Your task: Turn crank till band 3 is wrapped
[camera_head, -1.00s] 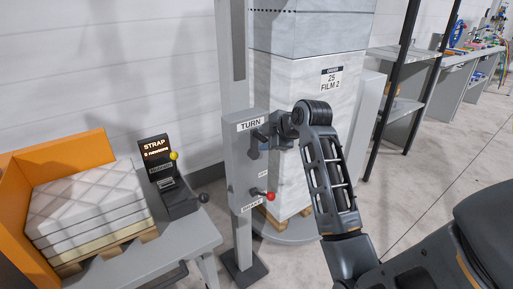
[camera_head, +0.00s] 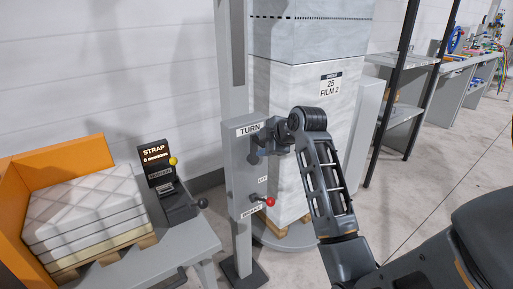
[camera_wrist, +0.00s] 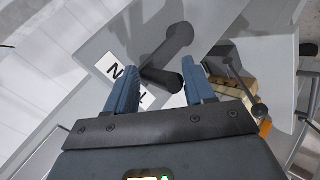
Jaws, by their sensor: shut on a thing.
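The grey control box (camera_head: 240,190) labelled TURN stands on an upright post. Its dark crank, with arm and handle, is partly hidden by my gripper (camera_head: 272,138) in the head view. In the wrist view the crank handle (camera_wrist: 160,78) reaches from its round hub to between the two blue fingers of my gripper (camera_wrist: 160,92). The gripper is shut on the handle. Behind the box stands the tall wrapped load (camera_head: 295,95), greyer above and whiter below, with a dashed line near its top and a label reading 25 FILM 2. I cannot make out a band number.
A red-knobbed lever (camera_head: 270,201) marked BRAKE sits low on the control box. A black rack (camera_head: 395,90) stands right of the load.

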